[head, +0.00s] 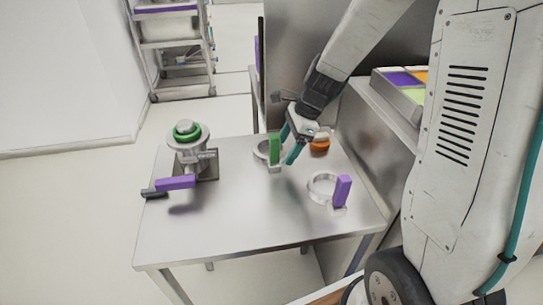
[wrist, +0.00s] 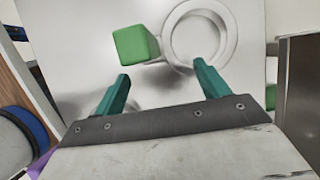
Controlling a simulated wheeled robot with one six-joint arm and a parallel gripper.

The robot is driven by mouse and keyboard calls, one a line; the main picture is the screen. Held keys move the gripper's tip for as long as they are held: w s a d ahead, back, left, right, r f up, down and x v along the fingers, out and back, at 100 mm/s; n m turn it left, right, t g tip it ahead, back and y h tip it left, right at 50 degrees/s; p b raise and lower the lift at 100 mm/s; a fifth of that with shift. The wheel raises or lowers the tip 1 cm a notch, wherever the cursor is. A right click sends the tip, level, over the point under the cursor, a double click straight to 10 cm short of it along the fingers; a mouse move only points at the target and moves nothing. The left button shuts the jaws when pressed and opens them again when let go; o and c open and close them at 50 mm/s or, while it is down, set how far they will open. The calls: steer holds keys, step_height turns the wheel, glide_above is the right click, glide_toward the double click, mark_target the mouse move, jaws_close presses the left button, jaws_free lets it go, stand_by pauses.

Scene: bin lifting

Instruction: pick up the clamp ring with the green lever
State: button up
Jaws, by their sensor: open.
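The clamp ring with the green lever (head: 274,149) lies on the metal table, near the back middle in the head view. In the wrist view its green lever (wrist: 131,44) stands up at the left of the pale open ring (wrist: 176,37). My gripper (head: 290,146) is at the lever in the head view, its teal fingers apart. In the wrist view the fingers (wrist: 160,82) are open and empty, with the lever beyond the left fingertip and the ring beyond the right one. I cannot tell whether either finger touches the ring.
A clamp ring with a purple lever (head: 342,191) lies at the front right of the table (head: 243,224). An orange object (head: 319,143) is behind my gripper. A fixture with a green ring (head: 187,131) and purple handle (head: 175,183) stands at left. The front middle is clear.

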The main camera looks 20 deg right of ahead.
steer(key=x, duration=0.4)
steer(key=shift+w+f, duration=0.1)
steer(key=shift+f, duration=0.15)
steer(key=c, duration=1.4)
